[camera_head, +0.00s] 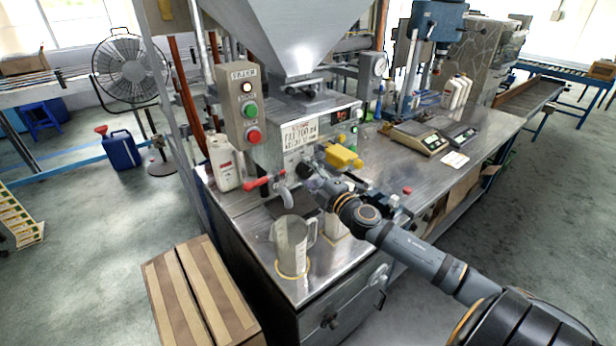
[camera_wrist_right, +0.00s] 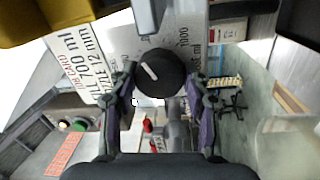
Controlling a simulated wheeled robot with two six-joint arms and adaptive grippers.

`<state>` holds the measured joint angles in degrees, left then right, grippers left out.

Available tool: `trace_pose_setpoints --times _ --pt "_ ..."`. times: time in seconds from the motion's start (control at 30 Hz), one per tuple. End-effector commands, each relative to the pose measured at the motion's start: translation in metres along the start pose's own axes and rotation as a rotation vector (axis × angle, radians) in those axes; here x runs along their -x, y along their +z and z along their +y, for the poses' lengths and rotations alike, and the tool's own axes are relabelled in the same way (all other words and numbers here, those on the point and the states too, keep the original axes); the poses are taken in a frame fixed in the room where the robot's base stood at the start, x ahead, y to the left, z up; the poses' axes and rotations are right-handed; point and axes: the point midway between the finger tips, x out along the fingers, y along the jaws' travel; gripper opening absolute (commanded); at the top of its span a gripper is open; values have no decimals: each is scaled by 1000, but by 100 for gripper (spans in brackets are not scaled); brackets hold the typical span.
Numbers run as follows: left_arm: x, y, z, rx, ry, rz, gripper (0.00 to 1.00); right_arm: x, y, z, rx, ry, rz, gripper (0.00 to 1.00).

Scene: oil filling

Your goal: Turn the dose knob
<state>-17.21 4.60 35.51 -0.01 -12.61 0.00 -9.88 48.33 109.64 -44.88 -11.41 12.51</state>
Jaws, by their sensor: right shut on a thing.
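The dose knob (camera_wrist_right: 160,74) is round and black with a white pointer line. It sits on the filler's front panel, between the fingertips of my right gripper (camera_wrist_right: 160,84) in the right wrist view. The fingers are shut on it from both sides. In the head view my right gripper (camera_head: 312,178) reaches the front of the filling machine (camera_head: 280,125) from the right, and the knob is hidden behind it. A printed fill label (camera_head: 299,134) is on the machine front. My left gripper is not in view.
A red-handled valve (camera_head: 258,182) is left of my gripper. A yellow part (camera_head: 343,156) is just above it. A white bottle (camera_head: 223,163) stands at the left; scales (camera_head: 420,137) stand to the right.

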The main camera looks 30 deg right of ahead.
Motion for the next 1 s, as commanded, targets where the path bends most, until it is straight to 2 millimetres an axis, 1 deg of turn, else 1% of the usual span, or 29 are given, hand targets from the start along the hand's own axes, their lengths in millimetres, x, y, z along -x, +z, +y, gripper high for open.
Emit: trace_pose_setpoints --times 0.2,0.43,0.7,1.0 --pt "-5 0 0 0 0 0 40 0 1 -2 161 0 12 16" --pt "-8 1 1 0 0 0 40 0 1 -2 278 1 20 16" --pt "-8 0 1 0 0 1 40 0 1 -2 336 1 24 16" --pt "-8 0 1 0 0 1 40 0 1 -2 345 1 25 16"
